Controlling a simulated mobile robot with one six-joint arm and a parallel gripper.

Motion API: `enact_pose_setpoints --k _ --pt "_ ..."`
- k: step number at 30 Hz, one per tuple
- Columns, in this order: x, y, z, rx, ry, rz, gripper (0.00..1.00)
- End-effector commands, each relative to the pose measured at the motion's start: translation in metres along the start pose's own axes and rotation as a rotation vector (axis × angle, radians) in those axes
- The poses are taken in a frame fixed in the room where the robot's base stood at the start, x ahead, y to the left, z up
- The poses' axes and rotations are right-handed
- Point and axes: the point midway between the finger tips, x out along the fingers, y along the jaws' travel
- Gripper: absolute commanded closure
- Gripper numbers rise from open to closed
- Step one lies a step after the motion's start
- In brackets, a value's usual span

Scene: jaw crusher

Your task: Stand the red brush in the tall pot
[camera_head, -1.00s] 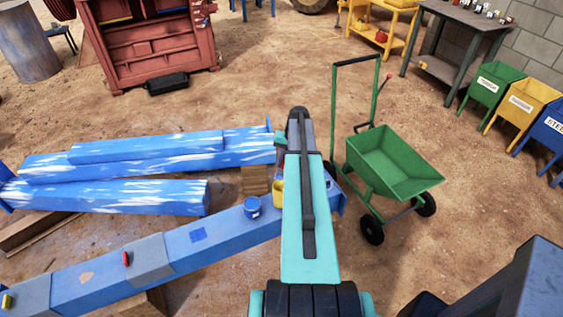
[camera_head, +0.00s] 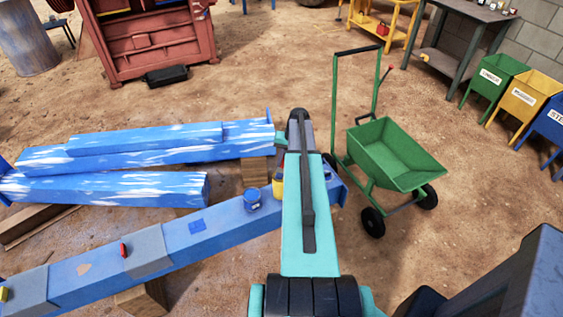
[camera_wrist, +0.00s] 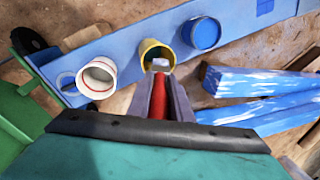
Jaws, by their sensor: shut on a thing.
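My gripper (camera_wrist: 163,98) is shut on the red brush (camera_wrist: 160,108) in the wrist view. The brush's red handle lies between the fingers and its pale end shows just beyond them. That pale end overlaps the near side of the yellow pot (camera_wrist: 150,48); I cannot tell whether it is above the rim or inside. A white pot with a red rim (camera_wrist: 97,78) stands to the left and a blue pot (camera_wrist: 202,33) to the right. I cannot tell which pot is tallest.
The pots stand on a blue beam (camera_head: 225,228). White-streaked blue beams (camera_head: 110,188) lie behind. A green cart (camera_head: 395,155) stands close to the beam's right end. Open dirt floor lies beyond.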

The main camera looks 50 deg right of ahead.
Motion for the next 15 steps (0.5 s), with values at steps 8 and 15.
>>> enact_pose_setpoints --k 8,15 --pt "0.018 0.004 0.0 0.0 0.001 0.0 1.0" --pt "0.032 0.007 0.0 0.0 0.0 0.0 1.0"
